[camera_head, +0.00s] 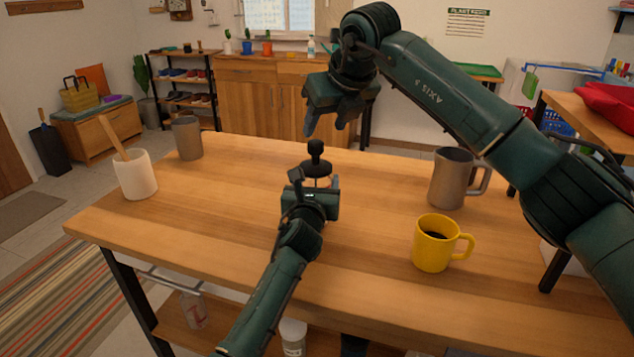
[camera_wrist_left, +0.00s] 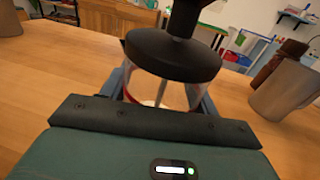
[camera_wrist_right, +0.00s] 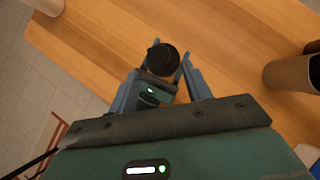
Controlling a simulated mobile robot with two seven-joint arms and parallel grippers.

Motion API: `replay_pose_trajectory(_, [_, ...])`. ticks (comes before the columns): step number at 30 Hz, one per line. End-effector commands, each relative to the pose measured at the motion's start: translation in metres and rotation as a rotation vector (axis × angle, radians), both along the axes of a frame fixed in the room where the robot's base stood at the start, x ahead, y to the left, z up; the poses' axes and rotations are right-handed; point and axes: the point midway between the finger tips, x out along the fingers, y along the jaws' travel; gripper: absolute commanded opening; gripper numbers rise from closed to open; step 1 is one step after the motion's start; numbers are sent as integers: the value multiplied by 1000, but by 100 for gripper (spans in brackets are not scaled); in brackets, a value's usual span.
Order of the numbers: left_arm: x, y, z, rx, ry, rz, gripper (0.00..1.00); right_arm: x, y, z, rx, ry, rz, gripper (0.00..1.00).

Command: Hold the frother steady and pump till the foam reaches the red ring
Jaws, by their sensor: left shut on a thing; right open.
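The frother (camera_head: 316,166) stands on the wooden table, with a black knob on a thin rod above a black lid. In the left wrist view, the frother's lid (camera_wrist_left: 172,55) covers a clear glass body with part of a red ring (camera_wrist_left: 128,97) and something pale inside; the foam level against the ring cannot be told. My left gripper (camera_head: 315,186) is shut on the glass body, below the lid. My right gripper (camera_head: 328,134) is open and empty above the frother, apart from the knob. The right wrist view shows the knob (camera_wrist_right: 162,57) between and beyond its fingers.
A yellow mug (camera_head: 432,252) with dark liquid and a grey-brown mug (camera_head: 450,180) stand to the right. A white crock (camera_head: 135,178) with a wooden utensil and a grey cup (camera_head: 187,138) stand at the left. Bare tabletop (camera_head: 235,190) lies left of the frother.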

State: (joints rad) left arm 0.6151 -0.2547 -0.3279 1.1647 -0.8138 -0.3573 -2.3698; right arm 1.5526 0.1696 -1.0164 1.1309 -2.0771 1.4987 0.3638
Motion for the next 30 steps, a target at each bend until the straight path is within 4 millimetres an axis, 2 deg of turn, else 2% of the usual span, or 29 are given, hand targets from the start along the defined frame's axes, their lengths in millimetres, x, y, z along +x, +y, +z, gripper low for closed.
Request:
replay_pose_trajectory(6, [0, 0, 0, 0, 1, 0, 29, 16, 9, -28, 2, 4, -1, 49])
replay_pose_trajectory(15, [0, 0, 0, 0, 1, 0, 29, 35, 18, -58, 3, 4, -2, 49])
replay_pose_trajectory(21, [0, 0, 0, 0, 1, 0, 29, 40, 20, -66, 2, 2, -2, 49])
replay_pose_trajectory(30, [0, 0, 0, 0, 1, 0, 29, 40, 20, -66, 2, 1, -2, 48])
